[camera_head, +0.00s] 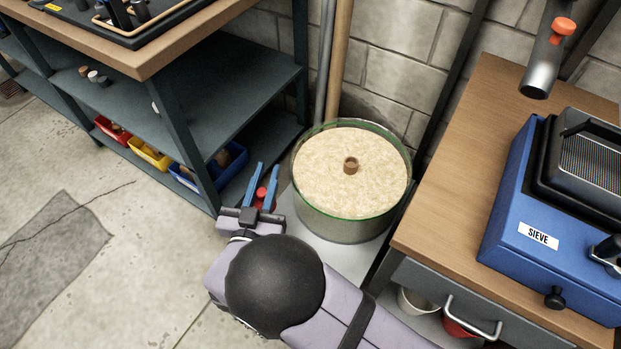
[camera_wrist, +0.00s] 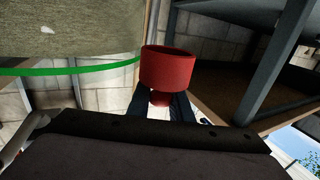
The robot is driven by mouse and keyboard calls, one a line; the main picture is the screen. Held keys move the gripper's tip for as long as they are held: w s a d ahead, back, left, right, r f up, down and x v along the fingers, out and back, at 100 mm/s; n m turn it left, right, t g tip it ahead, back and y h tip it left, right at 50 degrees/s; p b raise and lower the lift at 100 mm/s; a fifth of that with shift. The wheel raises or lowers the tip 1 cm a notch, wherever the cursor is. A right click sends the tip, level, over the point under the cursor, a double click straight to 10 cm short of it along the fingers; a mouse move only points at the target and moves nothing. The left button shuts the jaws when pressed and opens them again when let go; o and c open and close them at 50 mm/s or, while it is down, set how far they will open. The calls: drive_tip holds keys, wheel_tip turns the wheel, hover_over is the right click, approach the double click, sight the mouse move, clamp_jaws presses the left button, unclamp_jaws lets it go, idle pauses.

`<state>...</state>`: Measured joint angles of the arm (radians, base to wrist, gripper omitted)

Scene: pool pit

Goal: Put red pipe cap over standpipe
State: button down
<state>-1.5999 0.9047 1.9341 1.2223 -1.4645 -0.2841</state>
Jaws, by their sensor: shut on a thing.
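My gripper (camera_head: 261,189) is shut on the red pipe cap (camera_head: 261,192), which shows as a small red spot between the blue fingers. In the wrist view the red pipe cap (camera_wrist: 167,70) is a short, wide red cup with a narrower stub, and the dark fingers hold the stub. The standpipe (camera_head: 351,165) is a short brown pipe with an open top. It stands up from the middle of the pale, grainy fill in a round clear tub with a green rim (camera_head: 303,202). My gripper is just left of the tub, apart from the standpipe. The standpipe does not show in the wrist view.
A shelf unit (camera_head: 177,110) with coloured bins stands to the left. A wooden bench (camera_head: 450,170) with a blue sieve machine (camera_head: 540,205) stands to the right. Two poles (camera_head: 332,70) lean on the block wall behind the tub. The space above the fill is clear.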

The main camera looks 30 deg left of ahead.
drive_tip(key=w+d+r+m+h+p, duration=0.2)
drive_tip(key=w+d, duration=0.4)
drive_tip(key=w, duration=0.3)
drive_tip(key=w+d+r+m+t+h+p, duration=0.1)
drive_tip(key=w+d+r+m+h+p, duration=0.1)
drive_tip(key=w+d+r+h+p, duration=0.2)
drive_tip(key=shift+w+d+r+h+p, duration=0.4)
drive_tip(key=shift+w+d+r+p, duration=0.6)
drive_tip(key=shift+w+d+r, duration=1.1)
drive_tip(key=shift+w+a+f, duration=0.25)
drive_tip(key=shift+f, duration=0.25)
